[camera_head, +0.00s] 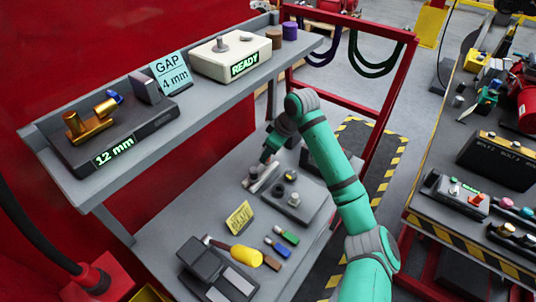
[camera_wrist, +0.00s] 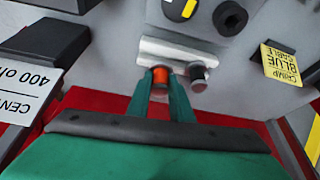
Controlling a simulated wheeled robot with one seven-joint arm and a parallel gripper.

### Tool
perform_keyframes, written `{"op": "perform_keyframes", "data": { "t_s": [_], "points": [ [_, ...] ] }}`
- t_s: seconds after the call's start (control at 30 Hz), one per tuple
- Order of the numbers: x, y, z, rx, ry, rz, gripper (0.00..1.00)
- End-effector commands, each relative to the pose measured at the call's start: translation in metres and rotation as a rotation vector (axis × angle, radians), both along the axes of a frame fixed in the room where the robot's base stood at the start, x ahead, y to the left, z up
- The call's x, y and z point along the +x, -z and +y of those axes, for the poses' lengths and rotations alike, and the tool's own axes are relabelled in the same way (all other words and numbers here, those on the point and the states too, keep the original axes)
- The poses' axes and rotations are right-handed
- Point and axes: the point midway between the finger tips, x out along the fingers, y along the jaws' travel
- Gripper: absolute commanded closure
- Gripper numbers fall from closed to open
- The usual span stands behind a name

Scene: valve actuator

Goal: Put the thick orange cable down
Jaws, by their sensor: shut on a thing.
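The thick orange cable shows as a short orange end (camera_wrist: 160,78) between my fingertips in the wrist view. My gripper (camera_wrist: 160,98) is shut on it, and its fingers stand on either side. The orange end meets the near edge of a silver bar-like piece (camera_wrist: 182,52) in the picture; I cannot tell whether it is in it or only in front. In the head view my gripper (camera_head: 267,158) is low over the lower grey shelf, beside the silver piece (camera_head: 262,179). The cable cannot be made out there.
A dark stub (camera_wrist: 197,76) is right of the orange end. A yellow sign (camera_head: 240,217) reads crimp blue cable in the wrist view. A grey fixture (camera_head: 299,198), a yellow-handled tool (camera_head: 245,255) and blue, green and brown pieces lie on the shelf. An upper shelf (camera_head: 205,100) overhangs at left.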

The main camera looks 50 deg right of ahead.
Motion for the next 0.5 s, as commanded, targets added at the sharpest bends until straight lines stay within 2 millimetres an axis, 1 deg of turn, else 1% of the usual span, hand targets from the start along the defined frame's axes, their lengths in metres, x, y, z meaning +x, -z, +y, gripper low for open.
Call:
{"op": "perform_keyframes", "data": {
  "t_s": [0.07,0.3,0.5],
  "points": [
    [-0.0003,0.006,-0.0004,-0.001,0.0,0.0,1.0],
    [0.0002,0.0063,0.0,0.0,-0.001,-0.001,1.0],
    [0.0003,0.011,0.0004,0.001,-0.001,-0.002,1.0]
  ]
}}
